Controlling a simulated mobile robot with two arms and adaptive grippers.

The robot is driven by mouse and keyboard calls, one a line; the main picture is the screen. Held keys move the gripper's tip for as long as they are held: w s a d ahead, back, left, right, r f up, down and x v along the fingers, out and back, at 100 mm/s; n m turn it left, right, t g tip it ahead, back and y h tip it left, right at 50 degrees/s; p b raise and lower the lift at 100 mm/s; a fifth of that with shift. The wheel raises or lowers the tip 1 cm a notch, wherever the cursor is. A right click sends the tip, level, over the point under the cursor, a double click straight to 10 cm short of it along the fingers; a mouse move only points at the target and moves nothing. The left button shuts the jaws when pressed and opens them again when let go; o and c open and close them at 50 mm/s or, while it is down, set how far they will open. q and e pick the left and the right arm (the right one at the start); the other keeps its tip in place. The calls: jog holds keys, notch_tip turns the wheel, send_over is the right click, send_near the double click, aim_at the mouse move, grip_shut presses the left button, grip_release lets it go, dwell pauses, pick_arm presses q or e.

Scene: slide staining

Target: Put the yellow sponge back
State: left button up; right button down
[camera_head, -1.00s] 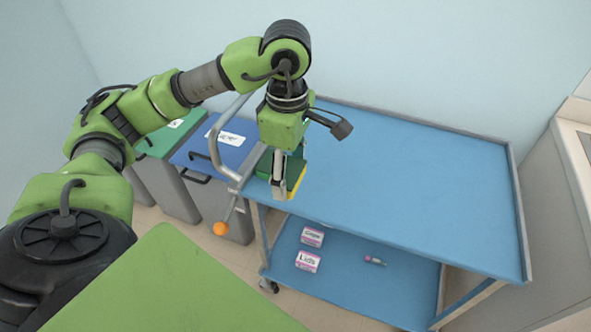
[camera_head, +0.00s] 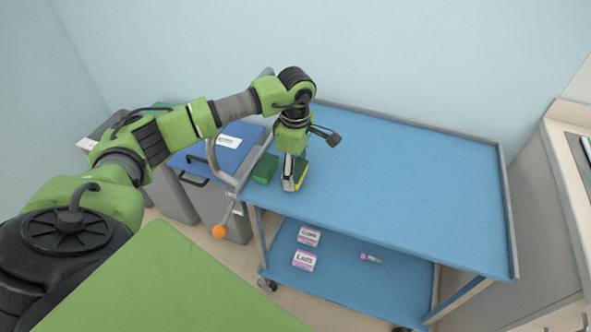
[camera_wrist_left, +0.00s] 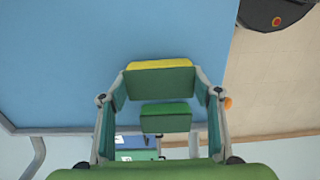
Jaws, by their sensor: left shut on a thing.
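The yellow sponge (camera_head: 302,172), which has a green side, is held in my left gripper (camera_head: 293,184) at the left end of the cart's top. In the left wrist view the sponge (camera_wrist_left: 160,66) sits between the two fingers, yellow edge up and green side facing the camera. A finger covers part of it in the head view. I cannot tell whether it touches the cart top. A green block (camera_head: 265,168) lies on the cart top just left of the gripper, apart from it. My right gripper is not in view.
The blue cart top (camera_head: 400,190) is clear to the right. A metal handle (camera_head: 212,155) rises at the cart's left end. Bins, one with a blue lid (camera_head: 228,150), stand left of the cart. Two labelled boxes (camera_head: 304,260) and a small tube (camera_head: 371,258) lie on the lower shelf.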

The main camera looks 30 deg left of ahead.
aim_at(295, 170)
pick_arm(q)
jog(key=shift+f, duration=0.4)
jog(key=shift+f, duration=0.2)
jog(key=o, duration=1.1)
jog(key=shift+c, duration=0.2)
jog(key=shift+r, duration=0.1)
jog(key=shift+r, duration=0.2)
jog(key=shift+w+r, duration=0.1)
jog(key=shift+r, duration=0.3)
notch_tip(295, 170, up, 11)
jog(key=b, duration=0.1)
